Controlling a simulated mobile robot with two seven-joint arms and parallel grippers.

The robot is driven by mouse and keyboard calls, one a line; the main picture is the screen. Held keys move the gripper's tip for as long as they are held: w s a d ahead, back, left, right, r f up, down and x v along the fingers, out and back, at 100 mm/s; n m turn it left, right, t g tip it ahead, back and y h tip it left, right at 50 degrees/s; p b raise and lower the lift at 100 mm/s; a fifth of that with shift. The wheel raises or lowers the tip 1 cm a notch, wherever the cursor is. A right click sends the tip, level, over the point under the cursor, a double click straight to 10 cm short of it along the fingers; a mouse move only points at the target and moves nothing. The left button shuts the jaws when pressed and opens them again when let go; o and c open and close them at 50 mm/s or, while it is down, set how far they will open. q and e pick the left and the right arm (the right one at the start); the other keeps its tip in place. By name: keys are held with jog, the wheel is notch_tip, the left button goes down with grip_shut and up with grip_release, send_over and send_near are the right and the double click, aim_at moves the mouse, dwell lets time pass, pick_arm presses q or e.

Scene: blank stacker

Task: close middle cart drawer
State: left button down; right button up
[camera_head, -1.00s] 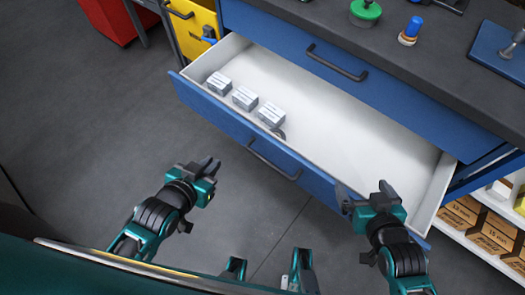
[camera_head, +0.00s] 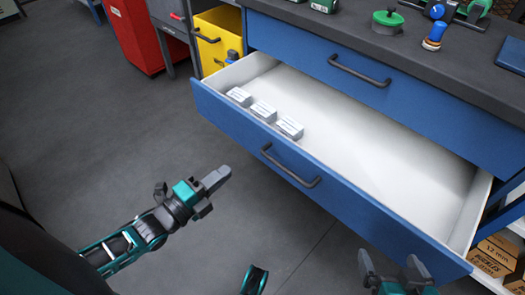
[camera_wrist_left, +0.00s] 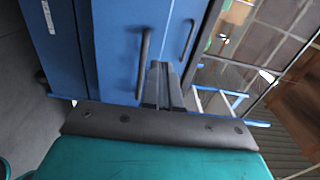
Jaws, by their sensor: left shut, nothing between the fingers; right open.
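The middle drawer of the blue cart is pulled out, with a blue front (camera_head: 230,115) and a dark bar handle (camera_head: 290,166). Its white inside (camera_head: 345,130) holds a row of three small pale boxes (camera_head: 263,112) near the left end. My left gripper (camera_head: 224,176) is shut and empty, in front of the drawer's left part and apart from it. In the left wrist view, the shut fingers (camera_wrist_left: 162,85) show in front of blue drawer fronts with dark handles (camera_wrist_left: 143,62). My right gripper (camera_head: 392,270) is open at the bottom, near the drawer front's right part.
A closed blue drawer (camera_head: 400,108) with a handle sits above, under a dark worktop (camera_head: 345,35) bearing a green-topped item (camera_head: 387,20) and a blue-handled tool (camera_head: 435,35). Cardboard boxes (camera_head: 493,255) sit lower right. Floor is clear left.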

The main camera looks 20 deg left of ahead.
aim_at(271, 137)
pick_arm(q)
jog(key=b+x, duration=0.3)
jog(key=x, duration=1)
jog(key=shift+w+d, duration=0.1)
jog(key=shift+w, duration=0.3)
